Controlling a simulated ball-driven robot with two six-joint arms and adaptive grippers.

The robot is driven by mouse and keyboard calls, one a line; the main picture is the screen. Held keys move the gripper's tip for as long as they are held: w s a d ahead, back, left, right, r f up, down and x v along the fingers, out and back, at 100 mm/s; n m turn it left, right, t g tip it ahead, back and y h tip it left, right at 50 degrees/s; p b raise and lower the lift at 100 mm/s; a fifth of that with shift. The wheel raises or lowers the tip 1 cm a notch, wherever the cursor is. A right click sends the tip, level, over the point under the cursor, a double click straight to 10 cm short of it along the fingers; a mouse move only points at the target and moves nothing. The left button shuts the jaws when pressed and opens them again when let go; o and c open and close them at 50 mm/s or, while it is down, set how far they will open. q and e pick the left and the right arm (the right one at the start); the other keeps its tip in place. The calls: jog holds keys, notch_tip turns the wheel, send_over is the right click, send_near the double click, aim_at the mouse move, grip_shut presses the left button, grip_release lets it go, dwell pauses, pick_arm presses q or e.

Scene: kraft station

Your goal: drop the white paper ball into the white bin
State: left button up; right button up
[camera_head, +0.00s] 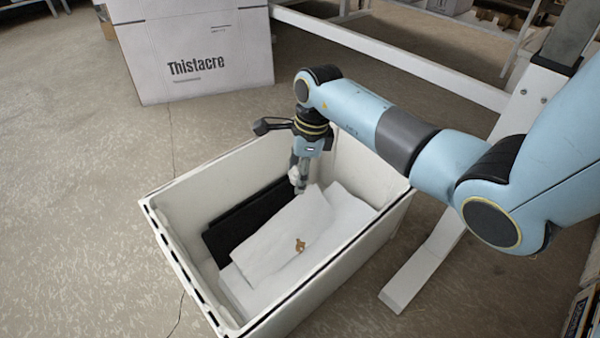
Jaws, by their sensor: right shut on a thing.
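The white bin (183,190) stands on the floor in the middle of the camera_head view, open at the top. My right gripper (299,183) points down over the bin's opening near its far side. It is shut on the white paper ball (296,175), a small pale lump mostly hidden by the fingers. The height of the ball above the bin's contents is hard to tell. My left gripper is not in view.
White sheets (285,235), one with a brown mark, and a black flat piece (225,235) lie in the bin. A white box marked Thistacre (195,55) stands behind it. A white frame (400,65) runs behind my right arm. Floor left of the bin is clear.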

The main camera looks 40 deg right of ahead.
jog(key=o, duration=0.8)
jog(key=r, duration=0.4)
jog(key=d+r, duration=0.1)
jog(key=r, duration=0.3)
jog(key=s+r, duration=0.1)
jog(key=r, duration=0.3)
jog(key=shift+d, duration=0.25)
jog(key=shift+f, duration=0.1)
